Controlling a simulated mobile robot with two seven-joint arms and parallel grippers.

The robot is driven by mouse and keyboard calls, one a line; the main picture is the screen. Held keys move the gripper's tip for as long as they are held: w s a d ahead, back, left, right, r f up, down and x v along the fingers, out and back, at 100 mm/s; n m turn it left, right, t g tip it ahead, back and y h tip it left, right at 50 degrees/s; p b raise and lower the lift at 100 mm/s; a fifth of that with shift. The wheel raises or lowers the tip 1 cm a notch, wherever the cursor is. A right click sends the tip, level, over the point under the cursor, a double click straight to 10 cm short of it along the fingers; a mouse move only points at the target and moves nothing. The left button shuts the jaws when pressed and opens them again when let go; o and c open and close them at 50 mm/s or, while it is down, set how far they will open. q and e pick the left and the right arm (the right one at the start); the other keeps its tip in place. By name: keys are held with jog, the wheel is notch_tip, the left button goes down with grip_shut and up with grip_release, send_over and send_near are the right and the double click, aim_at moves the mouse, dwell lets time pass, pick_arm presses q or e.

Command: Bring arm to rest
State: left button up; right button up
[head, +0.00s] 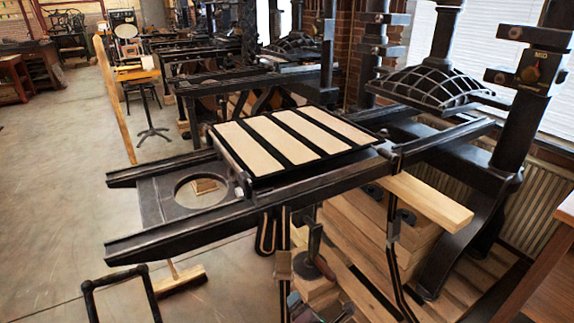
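Neither of my grippers can be made out in the head view, and no arm of mine is clearly seen. The nearest large thing is a black hand press. Its flat bed (318,137), with pale strips between dark bars, lies on long dark rails (190,233). A plate with a round hole (158,198) sits between the rails at the left.
A thin black frame (120,279) stands at the lower left; what it belongs to is unclear. A wooden beam (427,200) juts out under the rails. A brown tabletop (548,290) fills the right corner. The concrete floor (50,190) at the left is mostly clear.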

jog(key=s+d+r+m, duration=0.9)
jog(key=s+r+m, duration=0.2)
jog(key=m, duration=1.1)
pick_arm(q)
jog(key=shift+s+a+f+p, duration=0.1)
jog(key=shift+s+f+p, duration=0.2)
jog(key=shift+s, duration=0.25)
jog(key=shift+s+f+p, duration=0.15)
jog(key=shift+s+p, duration=0.15)
jog(key=shift+s, duration=0.2)
pick_arm(e)
jog(key=s+d+f+m+h, duration=0.1)
jog(key=s+d+f+m, duration=0.1)
jog(key=s+d, duration=0.4)
jog(key=s+d+f+m+g+h, duration=0.1)
jog(key=s+d+f+m+h, duration=0.1)
jog(key=s+d, duration=0.5)
jog(key=s, duration=0.4)
jog(key=shift+f+g, duration=0.3)
pick_arm(q)
jog(key=shift+w+r, duration=0.1)
jog(key=shift+w, duration=0.1)
